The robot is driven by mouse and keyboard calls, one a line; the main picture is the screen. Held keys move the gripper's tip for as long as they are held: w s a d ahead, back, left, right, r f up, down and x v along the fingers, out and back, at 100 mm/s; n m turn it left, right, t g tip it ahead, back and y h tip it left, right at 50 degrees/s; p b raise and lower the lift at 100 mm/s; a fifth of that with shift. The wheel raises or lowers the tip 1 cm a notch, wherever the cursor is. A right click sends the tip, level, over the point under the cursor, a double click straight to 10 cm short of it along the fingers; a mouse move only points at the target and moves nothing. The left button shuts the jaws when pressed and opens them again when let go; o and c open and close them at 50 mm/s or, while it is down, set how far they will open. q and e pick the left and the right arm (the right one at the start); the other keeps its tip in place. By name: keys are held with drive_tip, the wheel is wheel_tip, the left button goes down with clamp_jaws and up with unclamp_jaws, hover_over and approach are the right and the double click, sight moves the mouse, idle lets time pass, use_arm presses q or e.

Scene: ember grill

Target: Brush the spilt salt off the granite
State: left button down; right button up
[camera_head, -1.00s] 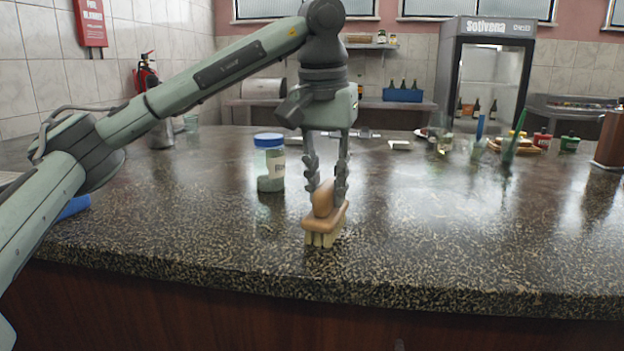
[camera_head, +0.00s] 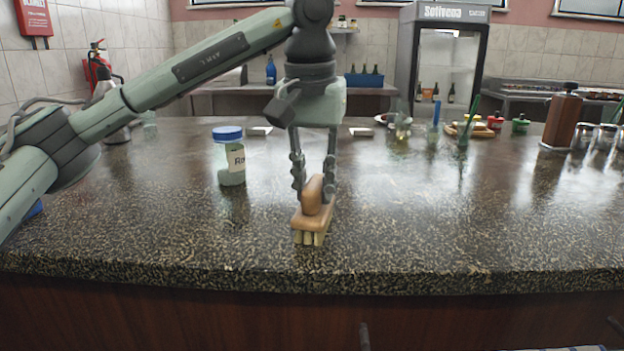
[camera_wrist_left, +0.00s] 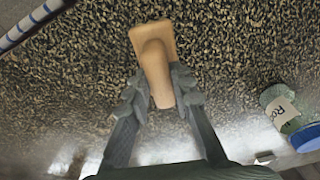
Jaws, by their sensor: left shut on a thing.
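My left gripper (camera_head: 315,180) is shut on the handle of a wooden brush (camera_head: 312,214) with pale bristles pointing down. The brush is near the front edge of the speckled granite counter (camera_head: 430,230); its bristles are at or just above the surface. In the left wrist view the two fingers (camera_wrist_left: 162,88) hold the handle of the brush (camera_wrist_left: 155,62) from both sides. I cannot make out salt grains against the speckled granite. My right gripper is not in view.
A blue-lidded jar (camera_head: 230,160) stands left of the brush; it also shows in the left wrist view (camera_wrist_left: 285,108). A brown mill (camera_head: 561,120) and a tray of small items (camera_head: 465,130) stand farther right. The granite right of the brush is clear.

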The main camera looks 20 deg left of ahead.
use_arm(q)
drive_tip(key=shift+s+a+r, duration=0.1)
drive_tip(key=shift+s+a, duration=0.1)
drive_tip(key=shift+a, duration=0.5)
drive_tip(key=shift+s+a+f, duration=0.1)
drive_tip(key=shift+s+a, duration=0.1)
drive_tip(key=shift+a, duration=0.45)
drive_tip(key=shift+s+a+r, duration=0.1)
drive_tip(key=shift+s+a, duration=0.1)
drive_tip(key=shift+a, duration=0.5)
drive_tip(key=shift+s+a+f+b, duration=0.1)
drive_tip(key=shift+s+a+b, duration=0.15)
drive_tip(key=shift+a, duration=0.65)
drive_tip(key=shift+s+a+f+b, duration=0.1)
drive_tip(key=shift+s+a+b, duration=0.15)
drive_tip(key=shift+a, duration=0.7)
drive_tip(key=shift+s+a+f+b, duration=0.15)
drive_tip(key=shift+s+a, duration=0.15)
drive_tip(key=shift+a, duration=0.6)
drive_tip(key=shift+s+a, duration=0.2)
drive_tip(key=shift+a, duration=0.3)
drive_tip(key=shift+s+a, duration=0.15)
drive_tip(key=shift+a, duration=0.35)
drive_tip(key=shift+r, duration=0.1)
wheel_tip(320, 180, up, 6)
drive_tip(key=p, duration=0.2)
drive_tip(key=shift+w, duration=0.1)
